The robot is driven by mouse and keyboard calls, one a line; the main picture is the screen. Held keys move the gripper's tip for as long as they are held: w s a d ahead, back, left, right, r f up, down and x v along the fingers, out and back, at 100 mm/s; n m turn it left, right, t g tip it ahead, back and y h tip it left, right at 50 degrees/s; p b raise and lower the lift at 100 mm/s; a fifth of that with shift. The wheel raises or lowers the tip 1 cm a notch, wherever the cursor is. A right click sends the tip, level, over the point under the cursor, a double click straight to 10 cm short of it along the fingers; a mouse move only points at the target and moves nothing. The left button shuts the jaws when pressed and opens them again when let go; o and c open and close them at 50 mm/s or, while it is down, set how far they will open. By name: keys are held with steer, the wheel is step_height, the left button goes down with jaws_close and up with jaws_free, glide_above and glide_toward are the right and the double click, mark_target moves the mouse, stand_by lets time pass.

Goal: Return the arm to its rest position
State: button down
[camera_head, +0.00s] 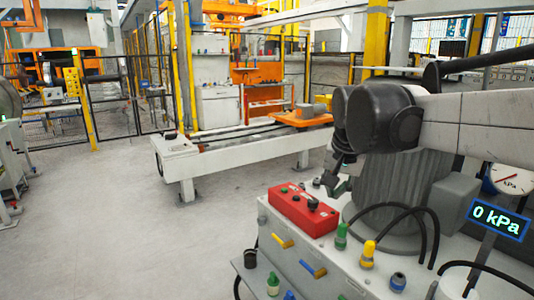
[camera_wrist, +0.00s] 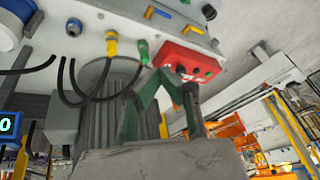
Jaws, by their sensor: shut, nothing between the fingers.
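My white arm (camera_head: 470,120) comes in from the right in the head view and ends in a dark wrist joint. My gripper (camera_head: 335,188) hangs below that joint, shut and empty. It is above and behind the red control box (camera_head: 302,210), apart from it as far as I can tell. In the wrist view my gripper (camera_wrist: 183,88) shows in front of the red box (camera_wrist: 205,66), whose lower part is hidden by the fingers.
A ribbed grey motor (camera_head: 385,195) stands close beside my gripper on the pump unit (camera_head: 300,262), with black hoses and coloured valves around it. A gauge and a "0 kPa" display (camera_head: 499,219) are at the right. Open floor (camera_head: 120,220) lies to the left.

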steer(key=s+d+f+n, duration=0.1)
steer(key=s+f, duration=0.3)
steer(key=s, duration=0.3)
steer(key=s+d+f+n+t, duration=0.1)
steer(key=s+f, duration=0.3)
steer(key=s, duration=0.4)
steer(key=s+d+f+n+t, duration=0.1)
steer(key=s+f, duration=0.3)
steer(key=s, duration=0.4)
steer(key=shift+d+n, duration=0.5)
